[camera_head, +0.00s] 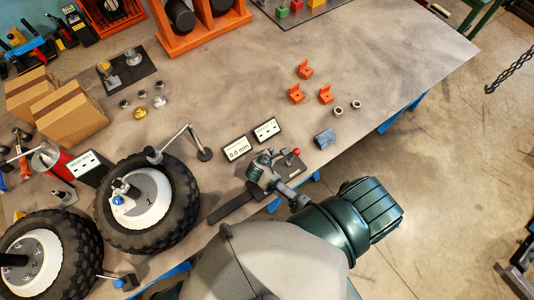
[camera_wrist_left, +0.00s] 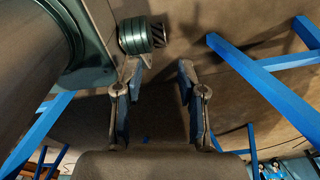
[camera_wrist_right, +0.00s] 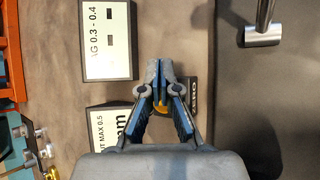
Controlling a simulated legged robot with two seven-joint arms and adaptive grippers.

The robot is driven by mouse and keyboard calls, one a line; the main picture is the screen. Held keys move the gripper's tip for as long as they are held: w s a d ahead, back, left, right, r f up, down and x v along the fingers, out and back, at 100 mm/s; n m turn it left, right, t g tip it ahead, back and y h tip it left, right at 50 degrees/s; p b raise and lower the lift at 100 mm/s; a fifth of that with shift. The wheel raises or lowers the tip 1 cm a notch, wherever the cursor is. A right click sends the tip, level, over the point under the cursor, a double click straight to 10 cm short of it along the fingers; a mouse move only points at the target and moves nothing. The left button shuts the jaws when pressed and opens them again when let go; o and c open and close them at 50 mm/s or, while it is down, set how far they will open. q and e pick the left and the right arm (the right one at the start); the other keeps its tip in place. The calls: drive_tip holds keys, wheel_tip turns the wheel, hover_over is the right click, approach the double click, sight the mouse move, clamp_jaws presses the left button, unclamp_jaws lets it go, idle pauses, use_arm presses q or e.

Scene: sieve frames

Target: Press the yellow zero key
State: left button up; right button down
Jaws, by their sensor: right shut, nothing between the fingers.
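The yellow key (camera_wrist_right: 160,107) shows as a small yellow patch in the right wrist view, seen through the gap between my right fingers; most of it is hidden. A dark piece with white lettering (camera_wrist_right: 194,95) lies just right of the fingers. My right gripper (camera_wrist_right: 160,66) is shut and empty over this spot; contact with the key cannot be told. In the head view my right gripper (camera_head: 263,168) is over a dark base (camera_head: 290,166) at the table's front edge, and the key is hidden. My left gripper (camera_wrist_left: 160,68) is open and empty.
A wheel (camera_head: 182,180) stands left. The table's middle is mostly clear.

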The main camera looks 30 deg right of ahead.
drive_tip(key=shift+a+r, duration=0.15)
drive_tip(key=shift+r, duration=0.05)
drive_tip(key=shift+a+r+p, duration=0.35)
drive_tip(key=shift+a, duration=0.25)
drive_tip(key=shift+a+r+p, duration=0.3)
drive_tip(key=shift+a+r, duration=0.05)
drive_tip(key=shift+a, duration=0.25)
drive_tip(key=shift+a+r, duration=0.5)
drive_tip(key=shift+a, duration=0.2)
drive_tip(key=shift+d, duration=0.35)
drive_tip(key=shift+d+f, duration=0.1)
drive_tip(key=shift+d, duration=0.25)
drive_tip(key=shift+r, duration=0.25)
drive_tip(key=shift+d+r, duration=0.1)
drive_tip(key=shift+r, duration=0.3)
drive_tip(key=r, duration=0.1)
drive_tip(key=a+r, duration=0.1)
drive_tip(key=shift+r, duration=0.3)
use_arm(q)
drive_tip(key=a, duration=0.1)
drive_tip(key=a+r, duration=0.1)
drive_tip(key=shift+a, duration=0.4)
use_arm(e)
drive_tip(key=shift+r, duration=0.6)
